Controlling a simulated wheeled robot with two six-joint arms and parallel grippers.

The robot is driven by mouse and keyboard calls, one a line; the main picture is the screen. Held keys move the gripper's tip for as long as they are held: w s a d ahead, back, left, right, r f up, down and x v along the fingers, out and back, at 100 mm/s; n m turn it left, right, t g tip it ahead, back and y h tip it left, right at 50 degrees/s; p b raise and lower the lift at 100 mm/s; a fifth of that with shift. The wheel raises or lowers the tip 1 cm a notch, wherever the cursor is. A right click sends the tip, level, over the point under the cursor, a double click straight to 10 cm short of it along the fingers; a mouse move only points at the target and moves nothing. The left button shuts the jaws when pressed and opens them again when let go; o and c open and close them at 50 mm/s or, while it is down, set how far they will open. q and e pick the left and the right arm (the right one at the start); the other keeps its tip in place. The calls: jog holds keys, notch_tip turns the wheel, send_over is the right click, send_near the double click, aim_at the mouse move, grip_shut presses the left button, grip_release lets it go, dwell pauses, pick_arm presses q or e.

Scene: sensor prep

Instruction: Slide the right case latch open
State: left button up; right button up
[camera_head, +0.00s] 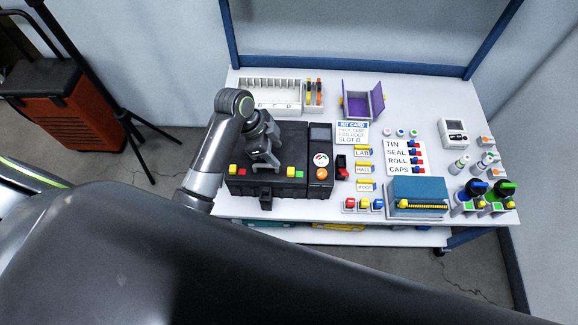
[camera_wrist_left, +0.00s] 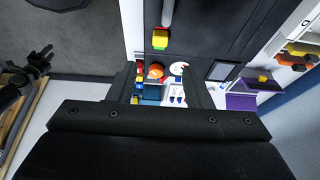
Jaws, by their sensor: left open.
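The black case (camera_head: 290,148) lies on the white table in the head view. Its right latch is a yellow block (camera_head: 291,171) at the front edge, with a small green mark to its right. A yellow block, which looks like this latch, shows at the top of the left wrist view (camera_wrist_left: 160,40). The left latch (camera_head: 234,170) is yellow, with a red mark beside it. My left gripper (camera_head: 274,163) hangs over the case, left of the right latch. Its fingers are apart and empty in the left wrist view (camera_wrist_left: 160,92). My right gripper is not in view.
A control strip with an orange button (camera_head: 321,174) adjoins the case's right side. Right of it are a red-and-black switch (camera_head: 342,167), label cards and a teal-topped box (camera_head: 418,190). A divided white tray (camera_head: 270,95) and purple holder (camera_head: 363,101) stand behind.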

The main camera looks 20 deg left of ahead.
aim_at(291, 170)
pick_arm(q)
jog(key=x, duration=1)
jog(key=shift+f, duration=0.3)
grip_shut()
